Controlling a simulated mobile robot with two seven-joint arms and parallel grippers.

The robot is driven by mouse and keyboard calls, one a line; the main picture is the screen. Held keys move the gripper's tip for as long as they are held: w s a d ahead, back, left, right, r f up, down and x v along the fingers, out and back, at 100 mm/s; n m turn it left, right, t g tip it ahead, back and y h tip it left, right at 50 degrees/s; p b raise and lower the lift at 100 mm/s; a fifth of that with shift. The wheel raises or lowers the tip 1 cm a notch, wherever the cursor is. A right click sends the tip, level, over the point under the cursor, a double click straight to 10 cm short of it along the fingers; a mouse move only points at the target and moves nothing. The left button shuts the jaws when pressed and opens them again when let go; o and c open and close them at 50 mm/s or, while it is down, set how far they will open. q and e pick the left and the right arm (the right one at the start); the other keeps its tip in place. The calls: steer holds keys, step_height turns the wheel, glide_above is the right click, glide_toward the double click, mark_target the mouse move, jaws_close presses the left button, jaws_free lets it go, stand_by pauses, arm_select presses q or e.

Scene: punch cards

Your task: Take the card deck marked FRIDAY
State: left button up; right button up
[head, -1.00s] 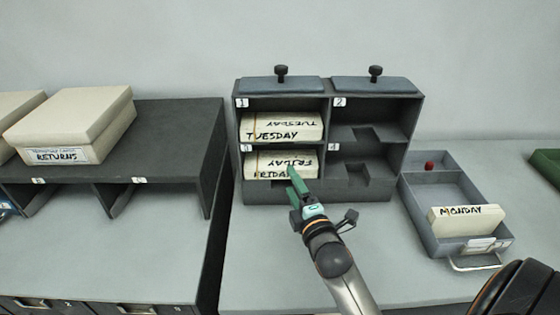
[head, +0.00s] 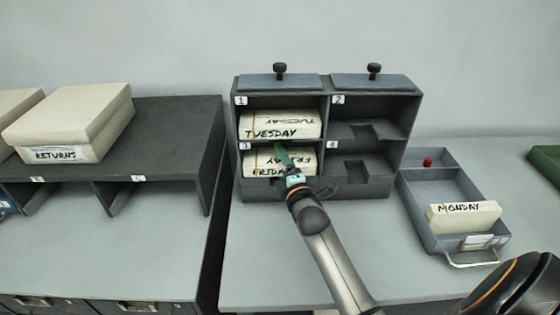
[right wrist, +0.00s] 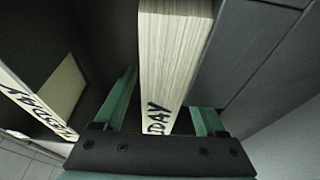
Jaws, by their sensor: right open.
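The FRIDAY deck (head: 262,163), a cream block of cards with black lettering, lies in compartment 3 of the dark rack (head: 386,186), at lower left. My right gripper (head: 284,159) is at the front of that compartment. It is open; in the head view one green finger lies over the deck's upper front. In the right wrist view the open jaws (right wrist: 165,98) straddle the deck (right wrist: 168,60), whose lettering shows only in part. Gaps show between the deck and both fingers. My left gripper is not in view.
The TUESDAY deck (head: 280,124) lies in compartment 1, just above. Compartments 2 and 4 are empty. A grey tray (head: 414,202) with the MONDAY deck (head: 464,217) stands at right. A RETURNS box (head: 68,120) sits on the dark shelf (head: 180,120) at left.

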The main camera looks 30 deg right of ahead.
jaws_close()
stand_by(0.4)
steer(key=shift+r, duration=0.1)
